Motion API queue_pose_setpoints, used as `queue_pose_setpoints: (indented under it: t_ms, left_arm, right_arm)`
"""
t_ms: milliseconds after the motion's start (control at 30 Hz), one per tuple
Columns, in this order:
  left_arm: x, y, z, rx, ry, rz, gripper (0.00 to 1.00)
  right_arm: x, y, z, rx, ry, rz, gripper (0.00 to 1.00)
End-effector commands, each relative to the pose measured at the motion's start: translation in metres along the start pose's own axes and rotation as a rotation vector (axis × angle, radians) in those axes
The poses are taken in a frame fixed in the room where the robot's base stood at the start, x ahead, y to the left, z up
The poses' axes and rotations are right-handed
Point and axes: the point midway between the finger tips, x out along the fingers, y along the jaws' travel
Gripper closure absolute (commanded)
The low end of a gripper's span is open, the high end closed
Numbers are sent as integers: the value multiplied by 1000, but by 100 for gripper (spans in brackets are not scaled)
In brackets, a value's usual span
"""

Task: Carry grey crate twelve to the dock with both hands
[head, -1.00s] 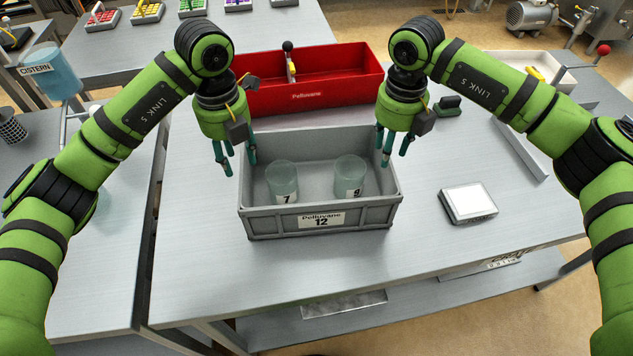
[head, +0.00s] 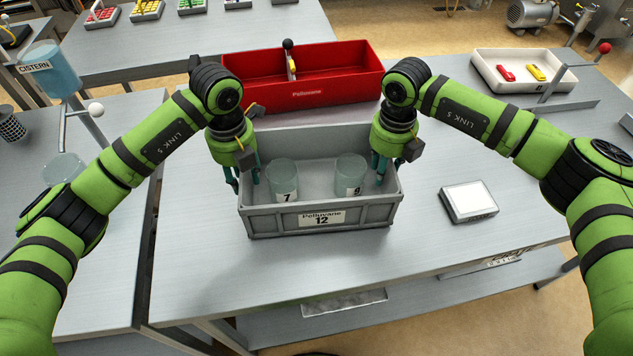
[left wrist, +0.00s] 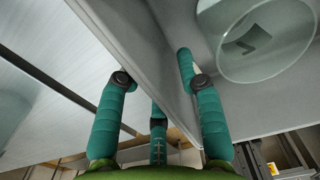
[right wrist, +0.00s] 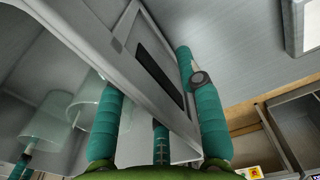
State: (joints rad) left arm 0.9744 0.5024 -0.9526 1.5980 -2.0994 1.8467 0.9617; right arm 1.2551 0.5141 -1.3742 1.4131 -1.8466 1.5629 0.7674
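Grey crate twelve (head: 260,222) stands on the grey table, labelled Pelluvane 12 on its front. It holds two clear beakers, numbered 7 (head: 283,180) on the left and apparently 9 (head: 350,176) on the right. My left gripper (head: 245,181) is at the crate's left wall (left wrist: 150,60); its fingers are spread on either side of that wall. My right gripper (head: 388,172) likewise straddles the right wall (right wrist: 150,70), fingers apart. I cannot tell whether any finger touches the walls. I cannot identify the dock for certain.
A red tray (head: 335,97) lies behind the crate. A white-screened device (head: 468,201) lies to its right. A white tray (head: 485,70) with a red and a yellow item is at back right. A plate with unclear lettering (head: 500,259) is at the front edge. The table before the crate is clear.

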Motion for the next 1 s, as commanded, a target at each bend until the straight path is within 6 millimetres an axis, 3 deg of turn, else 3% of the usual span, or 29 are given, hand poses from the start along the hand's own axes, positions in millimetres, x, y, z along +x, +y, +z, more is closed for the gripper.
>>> queue_pose_setpoints:
  t_ms: [33,67,567,1000]
  left_arm:
    - [0,0,0,0,0,0,94]
    - [0,0,0,0,0,0,100]
    - [-6,0,0,0,-2,-2,100]
    - [-47,0,0,0,-2,-2,100]
  right_arm:
    - [0,0,0,0,0,0,94]
    - [0,0,0,0,0,0,100]
    - [-6,0,0,0,-1,1,100]
    - [-47,0,0,0,-1,1,100]
